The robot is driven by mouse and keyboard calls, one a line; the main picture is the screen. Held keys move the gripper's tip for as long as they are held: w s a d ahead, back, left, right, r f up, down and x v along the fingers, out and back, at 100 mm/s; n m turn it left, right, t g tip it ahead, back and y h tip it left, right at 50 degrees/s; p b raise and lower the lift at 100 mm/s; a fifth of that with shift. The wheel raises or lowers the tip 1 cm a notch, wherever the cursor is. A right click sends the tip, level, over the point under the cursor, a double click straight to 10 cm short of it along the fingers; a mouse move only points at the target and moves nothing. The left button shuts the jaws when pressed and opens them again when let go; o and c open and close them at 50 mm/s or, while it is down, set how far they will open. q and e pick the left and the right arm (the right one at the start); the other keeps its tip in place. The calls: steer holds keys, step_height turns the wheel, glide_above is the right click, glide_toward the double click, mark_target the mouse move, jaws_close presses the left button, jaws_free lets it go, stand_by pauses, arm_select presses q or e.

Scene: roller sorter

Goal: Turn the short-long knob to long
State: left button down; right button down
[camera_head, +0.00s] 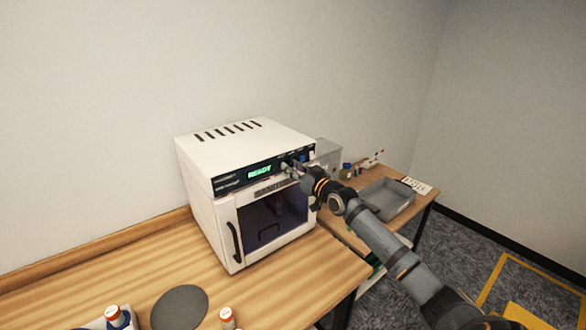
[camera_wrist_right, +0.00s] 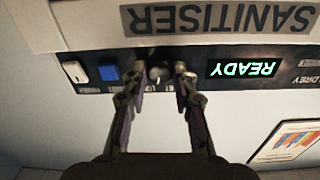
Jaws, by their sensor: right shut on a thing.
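The white sanitiser (camera_head: 200,190) stands on the wooden table, its green display reading READY (camera_head: 260,170). The short-long knob (camera_wrist_right: 158,74) is a small round knob on the black control panel, seen upside down in the right wrist view. My right gripper (camera_wrist_right: 159,72) has its two fingertips on either side of the knob and is shut on it. In the head view the right gripper (camera_head: 292,168) reaches the panel from the right and hides the knob. The knob's pointer and labels are too small to read. My left gripper is not in view.
A blue button (camera_wrist_right: 108,72) and a white rocker switch (camera_wrist_right: 75,72) sit beside the knob on the panel. The sanitiser's door has a black handle (camera_head: 237,243). Bottles (camera_head: 227,318) and a dark disc (camera_head: 180,307) are on the front table. A grey tray (camera_head: 388,205) lies on the side table.

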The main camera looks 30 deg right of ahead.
steer(key=m+p, duration=0.1)
steer(key=m, duration=0.2)
steer(key=shift+m, duration=0.3)
steer(key=c, duration=1.1)
jaws_free()
steer(key=shift+o, duration=0.2)
